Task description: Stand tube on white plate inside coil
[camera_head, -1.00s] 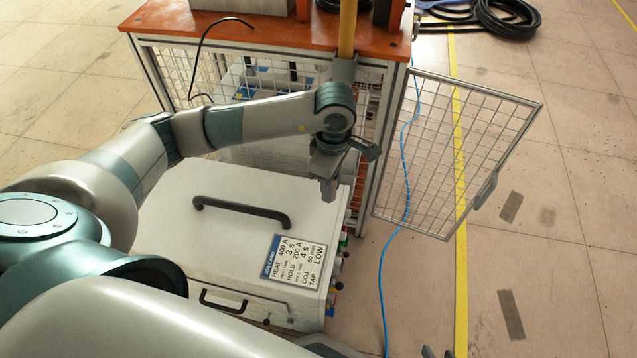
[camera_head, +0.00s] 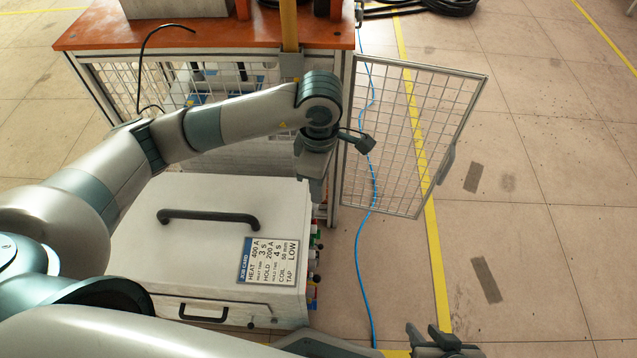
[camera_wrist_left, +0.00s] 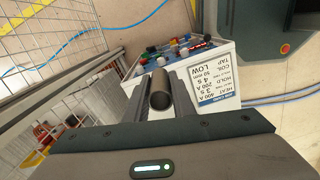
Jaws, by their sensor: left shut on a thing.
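My left gripper (camera_head: 314,182) hangs pointing down beside the front right corner of the wire-mesh cage, behind the white cabinet. In the left wrist view its two fingers (camera_wrist_left: 161,92) are shut on a grey metal tube (camera_wrist_left: 160,97), whose dark round opening faces the camera. In the head view the tube cannot be made out. My right gripper (camera_head: 438,342) is at the bottom edge, partly cut off; whether it is open is unclear. The coil and the white plate cannot be made out in either view.
The cage stands under an orange tabletop (camera_head: 215,36), its mesh door (camera_head: 410,135) swung open to the right. A white cabinet (camera_head: 150,225) with a black handle and job card (camera_head: 270,262) stands in front.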

